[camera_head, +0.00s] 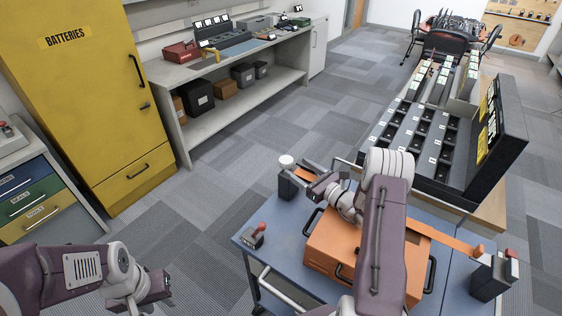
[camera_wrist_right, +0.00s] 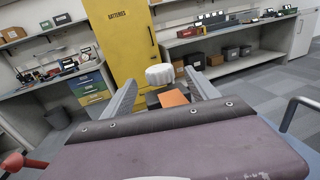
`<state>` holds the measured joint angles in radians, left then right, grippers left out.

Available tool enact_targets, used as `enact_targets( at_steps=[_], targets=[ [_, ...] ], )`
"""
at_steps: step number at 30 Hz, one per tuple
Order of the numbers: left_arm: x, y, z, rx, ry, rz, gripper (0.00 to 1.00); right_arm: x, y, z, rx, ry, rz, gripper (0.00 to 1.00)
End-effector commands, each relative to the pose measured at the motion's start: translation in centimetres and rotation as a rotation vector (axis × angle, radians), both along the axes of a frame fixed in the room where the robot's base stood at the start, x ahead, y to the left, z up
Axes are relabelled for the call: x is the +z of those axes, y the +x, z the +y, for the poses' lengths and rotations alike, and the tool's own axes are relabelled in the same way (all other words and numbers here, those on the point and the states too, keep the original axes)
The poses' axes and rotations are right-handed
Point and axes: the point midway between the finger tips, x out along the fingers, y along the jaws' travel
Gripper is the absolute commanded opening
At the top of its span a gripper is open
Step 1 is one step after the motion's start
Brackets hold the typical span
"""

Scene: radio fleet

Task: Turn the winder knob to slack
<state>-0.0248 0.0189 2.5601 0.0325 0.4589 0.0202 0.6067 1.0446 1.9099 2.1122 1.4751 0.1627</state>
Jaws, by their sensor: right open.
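The white ribbed winder knob (camera_head: 286,161) sits on top of a dark post at the far left corner of the blue cart. An orange strap (camera_head: 440,237) runs over the orange case (camera_head: 335,255) from the post's side to a dark block at the right. In the right wrist view the knob (camera_wrist_right: 160,74) shows beyond and between my two fingers, with orange strap (camera_wrist_right: 173,98) below it. My right gripper (camera_head: 308,179) is open, just right of the knob; contact is not visible. My left gripper (camera_head: 160,284) hangs at the lower left, apart from the cart; its fingers are unclear.
A small red-knobbed lever (camera_head: 254,235) stands on the cart's left side. A black radio rack (camera_head: 450,135) stands behind the case. Open carpet lies left of the cart, before the yellow cabinet (camera_head: 85,95).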

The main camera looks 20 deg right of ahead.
Motion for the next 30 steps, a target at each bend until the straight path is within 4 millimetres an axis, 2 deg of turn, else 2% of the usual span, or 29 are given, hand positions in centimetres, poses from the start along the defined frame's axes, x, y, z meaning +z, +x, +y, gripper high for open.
enact_targets(
  at_steps=[5, 15, 19, 26, 27, 30],
  targets=[
    [0.4, 0.0, 0.0, 0.0, 0.0, 0.0, 0.36, 0.3, 1.1, 0.7, 0.006, -0.003, -0.003, 0.68],
    [1.3, 0.0, 0.0, 0.0, 0.0, 0.0, 0.36, 0.2, 7.1, 3.5, 0.007, -0.003, -0.001, 0.68],
    [1.3, 0.0, 0.0, 0.0, 0.0, 0.0, 0.36, 0.2, 8.1, 3.8, 0.005, -0.002, -0.001, 0.68],
    [1.3, 0.0, 0.0, 0.0, 0.0, 0.0, 0.36, 0.2, 8.3, 3.9, 0.005, -0.001, 0.0, 0.68],
    [1.3, 0.0, 0.0, 0.0, 0.0, 0.0, 0.36, 0.2, 8.3, 3.9, 0.005, -0.002, 0.0, 0.65],
    [1.3, 0.0, 0.0, 0.0, 0.0, 0.0, 0.36, 0.2, 8.3, 3.9, 0.005, -0.002, 0.0, 0.38]
  ],
)
